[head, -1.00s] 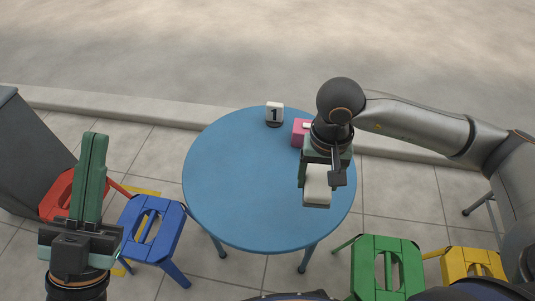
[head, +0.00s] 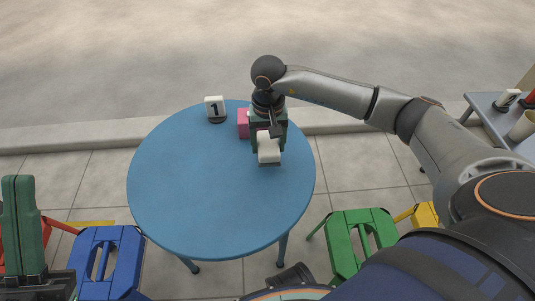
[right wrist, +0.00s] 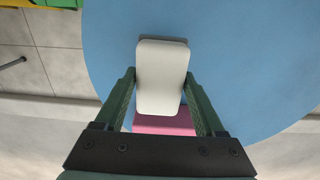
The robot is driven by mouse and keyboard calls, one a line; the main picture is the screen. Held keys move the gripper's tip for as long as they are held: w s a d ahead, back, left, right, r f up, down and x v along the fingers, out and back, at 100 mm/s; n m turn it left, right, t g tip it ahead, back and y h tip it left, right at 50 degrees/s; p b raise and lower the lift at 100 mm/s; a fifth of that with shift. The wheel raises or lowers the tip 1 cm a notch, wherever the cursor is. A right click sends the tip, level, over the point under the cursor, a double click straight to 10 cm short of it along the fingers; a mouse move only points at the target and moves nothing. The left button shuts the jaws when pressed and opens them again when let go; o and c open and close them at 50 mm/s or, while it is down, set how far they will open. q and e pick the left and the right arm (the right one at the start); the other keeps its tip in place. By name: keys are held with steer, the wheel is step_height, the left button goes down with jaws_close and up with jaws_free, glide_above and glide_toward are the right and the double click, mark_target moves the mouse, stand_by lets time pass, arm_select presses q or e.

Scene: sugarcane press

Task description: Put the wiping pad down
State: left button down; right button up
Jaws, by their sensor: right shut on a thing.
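The wiping pad (head: 268,150) is a pale cream block with rounded corners. My right gripper (right wrist: 160,84) is shut on it, with a dark green finger at either side in the right wrist view. In the head view the pad is over the right back part of the round blue table (head: 190,200). I cannot tell whether its underside touches the tabletop. My left gripper (head: 24,225) is at the left edge of the head view, shut and empty, away from the table.
A pink box (head: 243,124) stands close behind the pad, partly hidden by my right gripper. The table's left and front are clear. Blue (head: 105,262) and green (head: 357,235) stools stand nearby.

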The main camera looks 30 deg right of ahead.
mark_target(268, 151)
steer(key=shift+w+d+f, duration=0.15)
steer(key=shift+w+f, duration=0.2)
steer(key=shift+f, duration=0.15)
steer(key=shift+w+f+b, duration=0.1)
steer(key=shift+f+b, duration=0.85)
steer(key=shift+f, duration=0.6)
steer(key=shift+d+f, duration=0.1)
steer(key=shift+f, duration=0.1)
steer(key=o, duration=1.3)
steer(key=shift+r, duration=0.15)
